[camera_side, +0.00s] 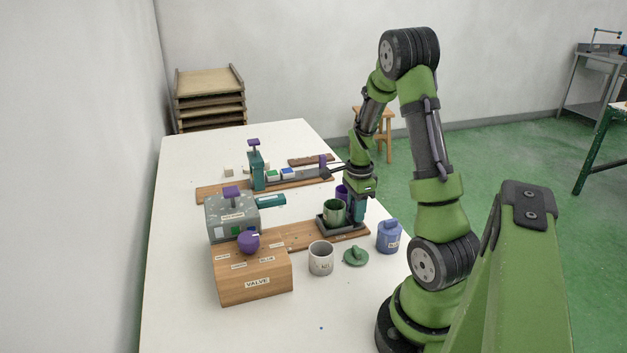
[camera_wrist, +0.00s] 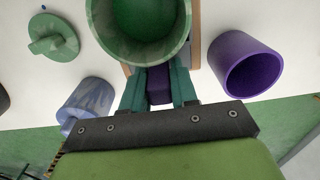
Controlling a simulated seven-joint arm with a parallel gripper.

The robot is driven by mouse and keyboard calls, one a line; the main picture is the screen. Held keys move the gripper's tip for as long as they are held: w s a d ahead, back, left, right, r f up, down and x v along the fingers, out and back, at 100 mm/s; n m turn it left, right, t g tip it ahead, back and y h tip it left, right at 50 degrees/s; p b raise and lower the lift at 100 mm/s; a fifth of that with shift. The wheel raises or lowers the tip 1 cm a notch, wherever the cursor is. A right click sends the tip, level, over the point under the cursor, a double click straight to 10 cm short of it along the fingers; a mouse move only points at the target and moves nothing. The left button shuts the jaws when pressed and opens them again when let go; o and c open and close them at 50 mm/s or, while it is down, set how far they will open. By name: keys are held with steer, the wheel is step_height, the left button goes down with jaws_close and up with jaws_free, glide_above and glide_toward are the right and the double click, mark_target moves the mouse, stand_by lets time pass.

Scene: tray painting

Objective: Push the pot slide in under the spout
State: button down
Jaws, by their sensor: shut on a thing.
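The pot slide (camera_side: 331,232) is a dark tray on a wooden track (camera_side: 299,237). A green pot (camera_side: 334,212) stands upright on it. The teal spout (camera_side: 271,201) sticks out of a speckled grey box (camera_side: 232,216), to the left of the pot and apart from it. My gripper (camera_side: 358,216) is at the slide's right end. In the wrist view its two teal fingers (camera_wrist: 158,90) are shut on a purple handle (camera_wrist: 160,86) beside the green pot (camera_wrist: 140,22). The handle is hidden in the side view.
A purple pot (camera_wrist: 245,65) stands close to my gripper. A blue jar (camera_side: 389,236), a green lid (camera_side: 356,256) and a grey cup (camera_side: 320,258) stand in front of the track. A wooden valve box (camera_side: 252,276) with a purple knob is at the front left.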

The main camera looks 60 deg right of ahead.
steer(key=w+a, duration=1)
steer(key=shift+w+a, duration=0.15)
steer(key=shift+w, duration=0.1)
steer(key=c, duration=1.1)
jaws_free()
steer(key=shift+a, duration=0.1)
steer(key=shift+c, duration=0.2)
steer(key=shift+o, duration=0.9)
steer(key=shift+s, duration=0.1)
step_height(320, 180, up, 17)
